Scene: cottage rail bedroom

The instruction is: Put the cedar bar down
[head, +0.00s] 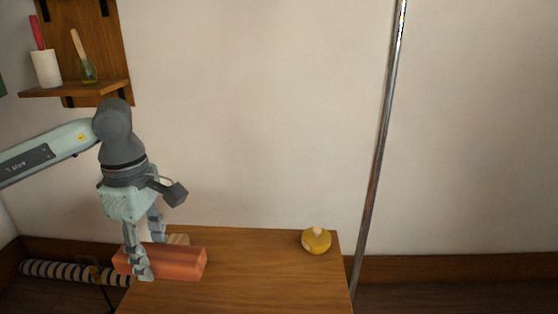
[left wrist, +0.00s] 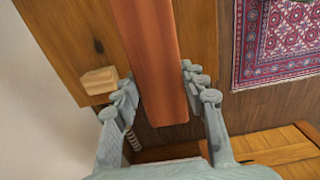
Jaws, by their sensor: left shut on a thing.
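The cedar bar, a long orange-red block (head: 182,263), lies level at the left part of the wooden table top. My left gripper (head: 146,262) points down and is shut on it, one finger on each side, near the bar's left end. In the left wrist view the bar (left wrist: 150,50) runs between the two fingers (left wrist: 163,95), and its near end reaches past the table's edge. I cannot tell whether the bar's underside touches the table (head: 260,272). My right gripper is in neither view.
A small tan wooden block (left wrist: 98,80) sits close beside the bar. A yellow round object (head: 316,241) stands at the table's back right. A metal pole (head: 378,150) rises by the right edge. A wall shelf (head: 75,89) hangs upper left. The table's middle is clear.

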